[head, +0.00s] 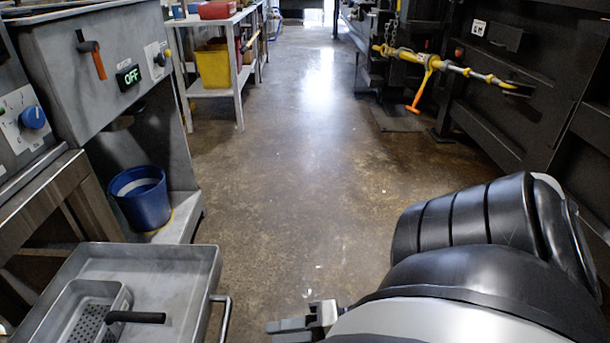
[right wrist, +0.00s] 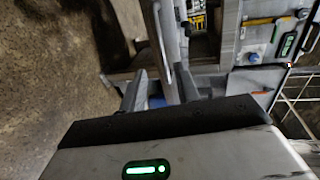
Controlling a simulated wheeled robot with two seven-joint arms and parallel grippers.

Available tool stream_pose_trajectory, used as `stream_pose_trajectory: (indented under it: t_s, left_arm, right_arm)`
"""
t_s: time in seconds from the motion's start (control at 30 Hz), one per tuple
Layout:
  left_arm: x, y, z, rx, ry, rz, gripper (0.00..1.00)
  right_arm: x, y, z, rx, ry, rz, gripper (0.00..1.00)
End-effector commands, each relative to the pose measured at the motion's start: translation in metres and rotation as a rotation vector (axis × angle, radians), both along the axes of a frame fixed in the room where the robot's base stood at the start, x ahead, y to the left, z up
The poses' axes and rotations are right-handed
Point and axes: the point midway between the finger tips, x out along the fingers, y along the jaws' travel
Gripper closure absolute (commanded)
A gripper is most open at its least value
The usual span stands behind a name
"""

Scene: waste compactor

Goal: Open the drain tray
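The grey metal drain tray (head: 170,262) is at the lower left of the head view. A bent bar handle (head: 224,312) stands out from its right side. A perforated basket (head: 70,318) with a black grip sits in the tray. My right gripper (head: 275,328) is to the right of the handle, apart from it in the head view. In the right wrist view its two fingers (right wrist: 158,92) are spread. A pale bar, which looks like the handle (right wrist: 163,45), shows ahead between them; I cannot tell the exact gap. My left gripper is not in view.
A grey cabinet with an OFF display (head: 128,76) stands at the left, with a blue bucket (head: 141,197) under it. A shelf with a yellow bin (head: 213,68) is farther back. Black machinery (head: 505,90) lines the right. The middle floor is clear.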

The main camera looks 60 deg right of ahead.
Motion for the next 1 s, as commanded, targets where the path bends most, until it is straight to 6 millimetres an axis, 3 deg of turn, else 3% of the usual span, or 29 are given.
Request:
stream_pose_trajectory:
  t_s: [0.1, 0.3, 1.0]
  left_arm:
    - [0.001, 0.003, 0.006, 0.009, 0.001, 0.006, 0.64]
    - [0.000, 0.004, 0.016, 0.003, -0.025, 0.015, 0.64]
    - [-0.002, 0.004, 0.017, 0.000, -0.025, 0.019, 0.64]
  right_arm:
    - [-0.017, -0.011, 0.006, -0.002, 0.004, 0.001, 0.68]
    - [-0.030, -0.019, 0.008, -0.001, 0.000, 0.001, 0.68]
    - [-0.031, -0.020, 0.008, 0.000, 0.000, 0.000, 0.68]
